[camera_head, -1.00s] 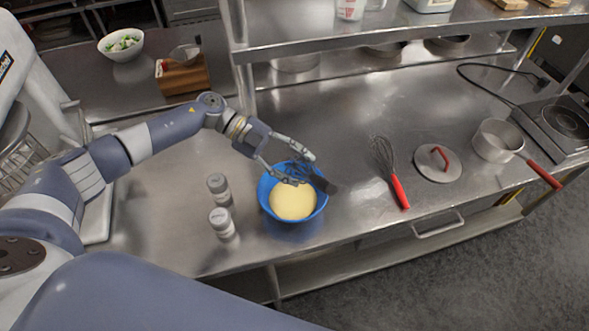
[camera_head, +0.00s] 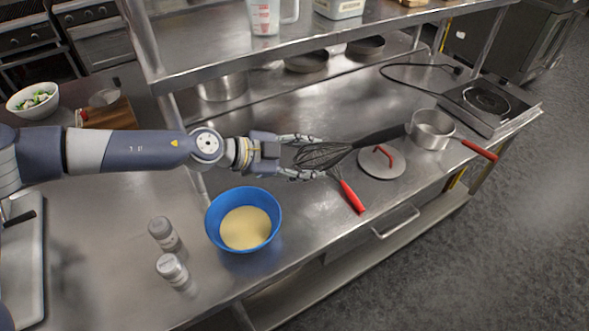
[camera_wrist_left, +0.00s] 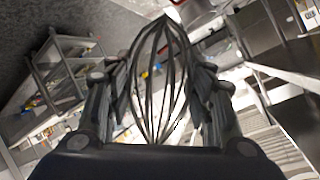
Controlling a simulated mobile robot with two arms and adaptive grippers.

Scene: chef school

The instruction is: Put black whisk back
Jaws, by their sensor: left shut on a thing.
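The black whisk (camera_head: 378,138) is held in the air by my left gripper (camera_head: 308,158), whose fingers are shut around its wire end. Its black handle points right, toward the saucepan. In the left wrist view, the whisk's wires (camera_wrist_left: 160,80) stand between the two fingers (camera_wrist_left: 160,105). The blue bowl (camera_head: 215,222) with pale yellow batter sits on the counter, below and left of the gripper. My right gripper is not in view.
A lid (camera_head: 382,166) and saucepan (camera_head: 432,132) stand to the right. Two shakers (camera_head: 168,250) stand left of the bowl. A metal shelf (camera_head: 300,48) runs above the counter's back.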

